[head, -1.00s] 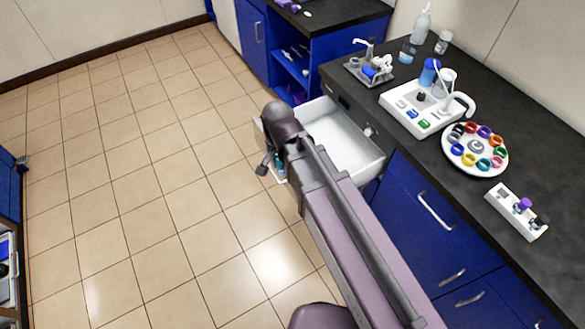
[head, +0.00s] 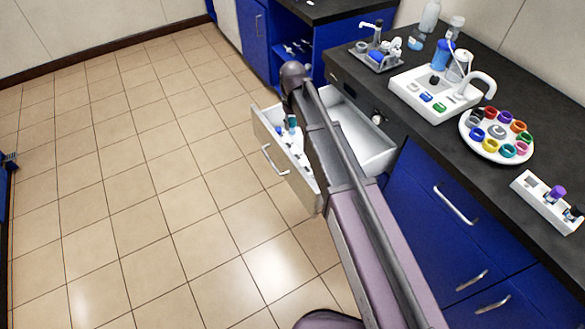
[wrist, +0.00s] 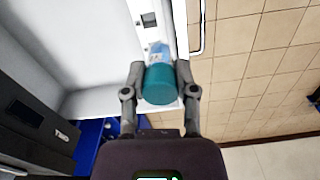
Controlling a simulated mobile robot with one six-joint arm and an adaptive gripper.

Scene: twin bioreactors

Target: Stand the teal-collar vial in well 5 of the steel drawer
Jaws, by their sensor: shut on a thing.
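The teal-collar vial (wrist: 160,84) is between the two fingers of my gripper (wrist: 161,88) in the wrist view, its teal top facing the camera and a light-blue body beyond. The gripper is shut on it. Below lies a white strip (wrist: 148,38) with square wells, along the drawer's front; whether the vial's foot is inside a well cannot be told. The drawer (head: 350,128) is open in the head view, and a teal piece (head: 292,122) shows near its front panel. My arm hides the gripper and part of the drawer there. Well numbers are not readable.
A counter (head: 440,150) runs along the right with a white device (head: 425,100), a round carousel of coloured rings (head: 497,133) and a small white rack (head: 545,205). The drawer's front panel and handle (head: 272,160) stick out over the floor.

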